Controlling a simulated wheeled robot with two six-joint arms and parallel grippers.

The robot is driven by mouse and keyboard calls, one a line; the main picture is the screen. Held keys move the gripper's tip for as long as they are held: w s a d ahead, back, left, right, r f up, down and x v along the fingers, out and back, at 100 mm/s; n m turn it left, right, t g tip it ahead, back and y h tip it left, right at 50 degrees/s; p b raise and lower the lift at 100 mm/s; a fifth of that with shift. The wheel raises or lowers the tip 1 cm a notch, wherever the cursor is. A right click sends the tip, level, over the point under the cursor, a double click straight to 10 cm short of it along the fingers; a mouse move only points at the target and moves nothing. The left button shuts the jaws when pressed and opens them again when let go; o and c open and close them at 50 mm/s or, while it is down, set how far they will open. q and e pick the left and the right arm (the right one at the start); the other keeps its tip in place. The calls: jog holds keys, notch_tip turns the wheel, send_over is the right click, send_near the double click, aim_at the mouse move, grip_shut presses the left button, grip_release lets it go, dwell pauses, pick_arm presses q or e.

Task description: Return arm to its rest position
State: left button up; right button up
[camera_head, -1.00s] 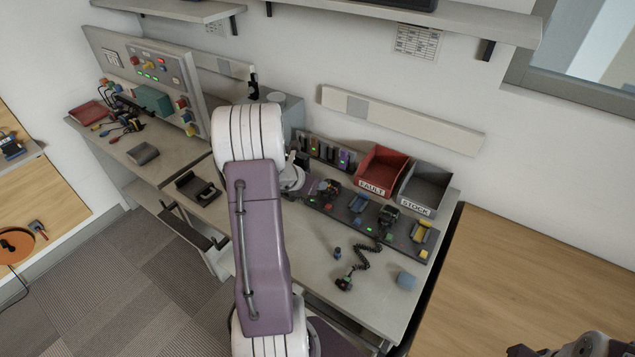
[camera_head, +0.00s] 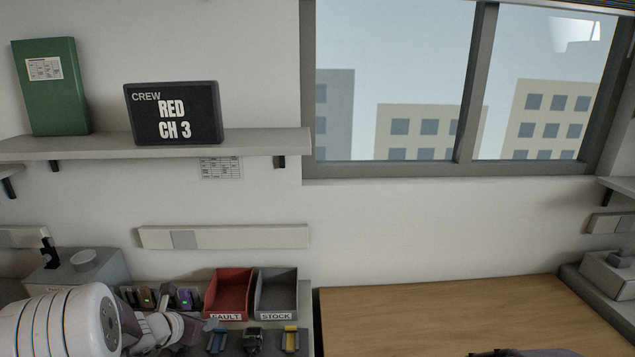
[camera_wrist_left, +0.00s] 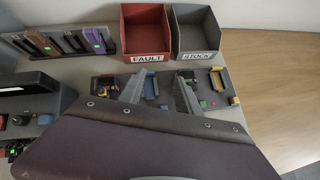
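My left arm comes in at the bottom left of the head view, its white joint and wrist over the workbench. The left gripper (camera_wrist_left: 160,94) shows best in the left wrist view, where its two grey fingers stand apart with nothing between them. They are above the charger strip (camera_wrist_left: 208,88), short of the red FAULT bin (camera_wrist_left: 146,36) and the grey STOCK bin (camera_wrist_left: 196,33). In the head view the fingertips are hard to make out. Only a dark sliver, likely my right arm, shows at the bottom edge of the head view; its fingers are out of sight.
A screen reading RED CH 3 (camera_head: 173,115) and a green binder (camera_head: 51,88) stand on the wall shelf (camera_head: 250,143). A rack (camera_wrist_left: 66,46) of upright devices is left of the bins. The wooden tabletop (camera_head: 450,315) at the right is clear where visible.

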pick_arm(q)
jog(key=s+d+m+g+h, duration=0.25)
jog(key=s+d+m, duration=0.25)
jog(key=d+m, duration=0.45)
jog(key=s+d+m+g+h, duration=0.1)
jog(key=s+d+m+g, duration=0.2)
jog(key=s+d+m, duration=0.65)
jog(key=s+a+f+m+g+y, duration=0.3)
jog(key=s+m, duration=0.4)
jog(key=m, duration=0.7)
jog(key=shift+s+a+f+y, duration=0.25)
jog(key=shift+a+f+y, duration=0.05)
jog(key=shift+f+y, duration=0.5)
jog(key=shift+a, duration=0.15)
